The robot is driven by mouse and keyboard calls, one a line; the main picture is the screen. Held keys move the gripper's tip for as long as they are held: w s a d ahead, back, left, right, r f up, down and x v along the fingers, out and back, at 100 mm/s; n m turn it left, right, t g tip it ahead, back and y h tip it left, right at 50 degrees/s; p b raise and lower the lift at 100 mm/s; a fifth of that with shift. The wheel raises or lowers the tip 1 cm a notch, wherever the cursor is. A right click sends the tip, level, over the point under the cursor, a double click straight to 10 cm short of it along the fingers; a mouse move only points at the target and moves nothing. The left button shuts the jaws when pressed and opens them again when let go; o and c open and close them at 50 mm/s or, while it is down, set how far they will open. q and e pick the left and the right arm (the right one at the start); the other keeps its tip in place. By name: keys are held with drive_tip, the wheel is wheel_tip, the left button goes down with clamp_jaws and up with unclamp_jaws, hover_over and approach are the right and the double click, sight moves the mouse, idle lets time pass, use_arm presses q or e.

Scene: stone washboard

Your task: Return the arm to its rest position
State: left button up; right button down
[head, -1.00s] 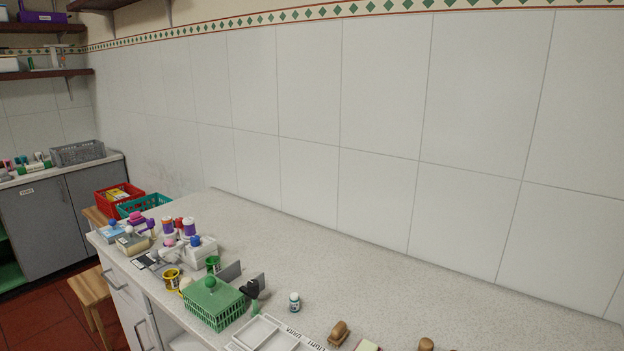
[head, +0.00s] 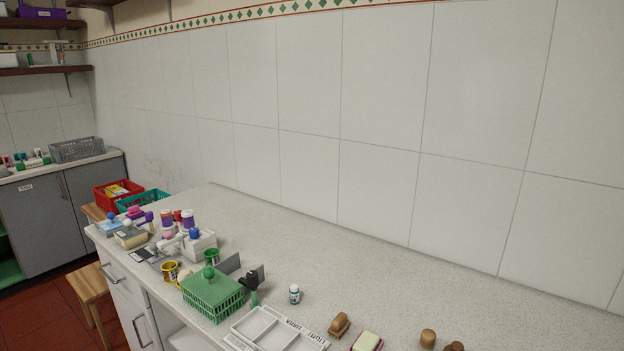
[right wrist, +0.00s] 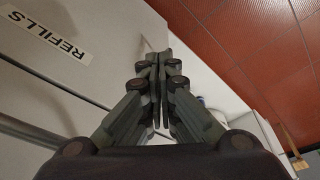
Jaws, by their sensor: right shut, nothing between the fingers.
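My right gripper (right wrist: 158,70) shows in the right wrist view with its fingers closed together and nothing between them. It is in front of a light cabinet front with a "REFILLS" label (right wrist: 47,33), and the red tiled floor (right wrist: 245,40) shows at the upper right. Neither of my arms shows in the head view. My left gripper is in no view.
The speckled counter (head: 350,270) holds a green basket (head: 213,297), a white divided tray (head: 265,330), a small bottle (head: 294,294), brown wooden-looking items (head: 339,324) and a soap-like block (head: 367,341). A wooden stool (head: 90,290) stands at the left. The counter's back is clear.

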drive_tip(key=s+d+f+g+b, duration=0.15)
drive_tip(key=s+f, duration=0.25)
drive_tip(key=f, duration=0.6)
drive_tip(key=s+a+f+t+b, duration=0.1)
drive_tip(key=s+f+b, duration=0.15)
drive_tip(key=f, duration=0.75)
drive_tip(key=s+d+f+g+b, duration=0.1)
drive_tip(key=s+d+f+b, duration=0.1)
drive_tip(key=s+f, duration=1)
drive_tip(key=shift+s+d+f, duration=0.15)
drive_tip(key=shift+s+d, duration=0.3)
drive_tip(key=shift+s, duration=0.15)
